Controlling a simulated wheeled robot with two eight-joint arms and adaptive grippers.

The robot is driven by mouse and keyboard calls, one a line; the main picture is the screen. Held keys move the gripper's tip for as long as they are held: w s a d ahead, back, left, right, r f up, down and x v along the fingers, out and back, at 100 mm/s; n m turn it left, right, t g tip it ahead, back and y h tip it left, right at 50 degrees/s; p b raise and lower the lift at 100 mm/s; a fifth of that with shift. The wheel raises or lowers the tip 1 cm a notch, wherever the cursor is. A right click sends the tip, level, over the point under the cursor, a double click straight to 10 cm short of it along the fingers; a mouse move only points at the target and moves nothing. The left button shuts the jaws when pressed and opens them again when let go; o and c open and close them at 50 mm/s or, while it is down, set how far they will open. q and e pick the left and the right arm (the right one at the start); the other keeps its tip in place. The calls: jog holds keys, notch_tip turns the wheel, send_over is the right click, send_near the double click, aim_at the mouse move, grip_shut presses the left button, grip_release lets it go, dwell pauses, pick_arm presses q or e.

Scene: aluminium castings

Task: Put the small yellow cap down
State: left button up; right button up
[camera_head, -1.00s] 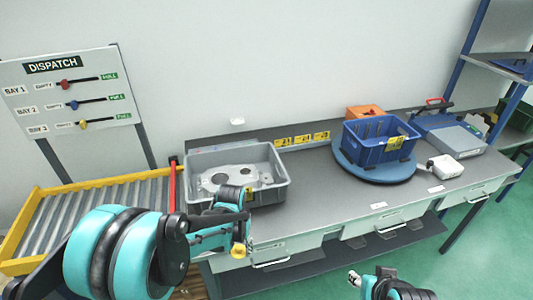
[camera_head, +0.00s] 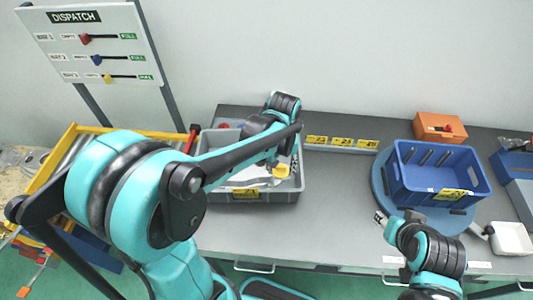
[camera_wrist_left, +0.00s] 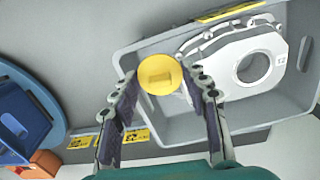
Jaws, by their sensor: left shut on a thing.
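The small yellow cap (camera_head: 280,171) is held in my left gripper (camera_head: 274,162), over the right part of the grey tote (camera_head: 250,194). In the left wrist view the round cap (camera_wrist_left: 160,74) sits between the two fingers of the left gripper (camera_wrist_left: 160,82), its flat face towards the camera. The grey tote (camera_wrist_left: 290,100) lies behind it, with a pale aluminium casting (camera_wrist_left: 222,45) inside. The gap between cap and tote is hard to judge. My right gripper (camera_head: 381,218) is low over the bench, small and partly hidden; its jaws are unclear.
A blue crate (camera_head: 440,187) stands on a round blue turntable (camera_head: 382,190) to the right. An orange box (camera_head: 437,126) is behind it, a white box (camera_head: 511,238) in front. The bench (camera_head: 330,220) between tote and turntable is clear. The dispatch board (camera_head: 95,45) stands left.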

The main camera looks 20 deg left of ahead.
pick_arm(q)
jog(key=shift+w+a, duration=0.2)
jog(key=shift+w, duration=0.1)
jog(key=b, duration=0.2)
send_over(257, 168)
notch_tip(257, 168, down, 6)
jog(key=shift+f, duration=0.2)
jog(key=shift+a+f, duration=0.1)
jog(key=shift+f, duration=0.05)
notch_tip(257, 168, down, 3)
jog(key=shift+f+b, duration=0.2)
jog(key=shift+b, duration=0.45)
jog(key=shift+f, duration=0.25)
jog(key=shift+c, duration=0.5)
jog(key=o, duration=0.9)
jog(key=shift+c, duration=0.2)
